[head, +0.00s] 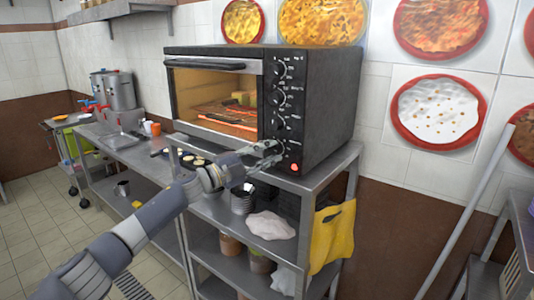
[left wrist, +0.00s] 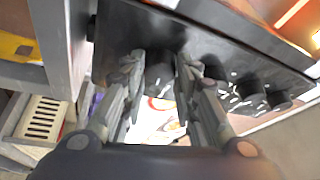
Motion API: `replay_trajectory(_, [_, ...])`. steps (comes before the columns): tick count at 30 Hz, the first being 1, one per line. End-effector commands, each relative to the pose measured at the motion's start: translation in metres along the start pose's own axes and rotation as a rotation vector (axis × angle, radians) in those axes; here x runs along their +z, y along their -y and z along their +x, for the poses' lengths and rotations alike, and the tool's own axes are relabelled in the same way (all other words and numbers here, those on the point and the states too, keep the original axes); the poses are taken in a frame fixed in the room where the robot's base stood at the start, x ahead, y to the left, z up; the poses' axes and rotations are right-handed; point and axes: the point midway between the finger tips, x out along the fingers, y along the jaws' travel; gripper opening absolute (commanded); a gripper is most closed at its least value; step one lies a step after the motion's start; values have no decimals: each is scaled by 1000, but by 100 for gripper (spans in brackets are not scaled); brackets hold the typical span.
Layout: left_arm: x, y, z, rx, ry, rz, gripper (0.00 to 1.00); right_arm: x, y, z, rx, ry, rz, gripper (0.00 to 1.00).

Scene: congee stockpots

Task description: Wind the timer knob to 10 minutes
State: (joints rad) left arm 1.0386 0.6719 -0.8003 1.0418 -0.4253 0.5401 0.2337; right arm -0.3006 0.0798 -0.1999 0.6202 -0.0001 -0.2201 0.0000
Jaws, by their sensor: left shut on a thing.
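A black countertop oven (head: 330,100) stands on a steel table, with a column of dark knobs on the right side of its front. My left gripper (head: 272,152) is at the lowest knob, just above a small red light (head: 295,167). In the left wrist view my left gripper (left wrist: 160,68) has its two fingers on either side of this end knob (left wrist: 159,78), closed on it. The knob's pointer and the minute scale cannot be read. The other knobs (left wrist: 249,88) are free beside it. My right gripper is not in view.
The steel table (head: 330,170) has shelves below with containers, a white cloth (head: 271,226) and a hanging yellow bag (head: 332,236). A tray of round items (head: 195,160) sits left of the gripper. A pale pole (head: 465,210) leans at right.

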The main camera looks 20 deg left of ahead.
Motion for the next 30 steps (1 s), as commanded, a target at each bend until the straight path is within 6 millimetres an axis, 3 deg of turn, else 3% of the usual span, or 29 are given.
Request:
replay_trajectory(8, [0,1,0,-1,0,0,4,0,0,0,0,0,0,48])
replay_trajectory(9, [0,1,0,-1,0,0,35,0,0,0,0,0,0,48])
replay_trajectory(11, [0,1,0,-1,0,0,48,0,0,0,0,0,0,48])
replay_trajectory(23, [0,0,-4,0,1,-1,48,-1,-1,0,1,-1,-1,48])
replay_trajectory(30, [2,-2,-40,3,4,0,48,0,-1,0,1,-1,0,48])
